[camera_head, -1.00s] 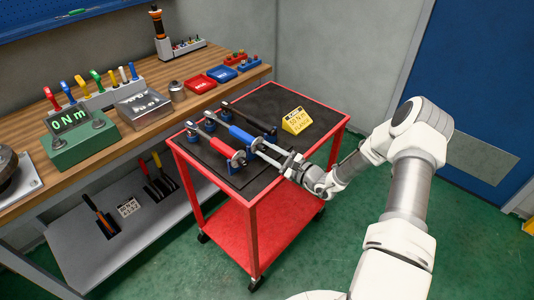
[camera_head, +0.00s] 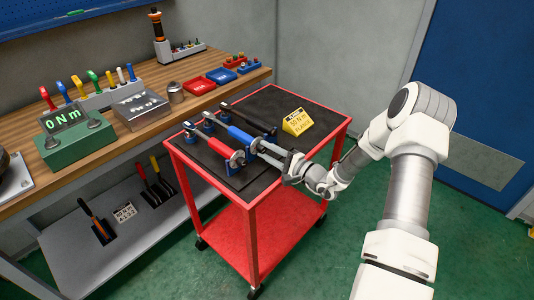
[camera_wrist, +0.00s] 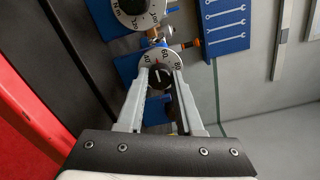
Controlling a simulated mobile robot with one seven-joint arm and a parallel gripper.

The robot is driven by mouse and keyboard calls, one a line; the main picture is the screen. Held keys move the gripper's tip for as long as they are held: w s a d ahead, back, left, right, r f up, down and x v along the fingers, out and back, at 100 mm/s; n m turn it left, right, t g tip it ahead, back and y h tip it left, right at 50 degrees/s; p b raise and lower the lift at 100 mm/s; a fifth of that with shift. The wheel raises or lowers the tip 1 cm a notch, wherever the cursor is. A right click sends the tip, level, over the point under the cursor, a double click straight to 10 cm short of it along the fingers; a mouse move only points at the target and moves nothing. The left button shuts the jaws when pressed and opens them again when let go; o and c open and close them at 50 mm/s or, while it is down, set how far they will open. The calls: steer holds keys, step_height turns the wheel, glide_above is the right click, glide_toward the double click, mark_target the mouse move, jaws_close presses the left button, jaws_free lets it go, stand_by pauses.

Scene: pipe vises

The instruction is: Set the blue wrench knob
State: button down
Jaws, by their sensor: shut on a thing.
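The blue wrench (camera_head: 243,137) lies on the cart's dark top, between the red wrench (camera_head: 222,148) and the black-handled wrench (camera_head: 236,115). Its near end carries a white dial with a black knob, seen in the wrist view as the knob (camera_wrist: 159,77) on the dial (camera_wrist: 160,60). The dial shows 40, 60 and 80, with a red mark near its upper left. My gripper (camera_head: 267,150) reaches in from the right at this end. In the wrist view my gripper (camera_wrist: 160,84) has its two fingers on either side of the knob, shut on it.
The yellow sign (camera_head: 297,121) reading 50 N m stands on the red cart (camera_head: 251,206). The green tester (camera_head: 75,141) on the wooden bench shows 0 N m. The cart's right front is clear.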

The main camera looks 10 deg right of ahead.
stand_by(0.4)
steer(key=c, duration=0.5)
jaws_free()
steer(key=shift+c, duration=0.2)
steer(key=v, duration=1.7)
steer(key=shift+s, duration=0.2)
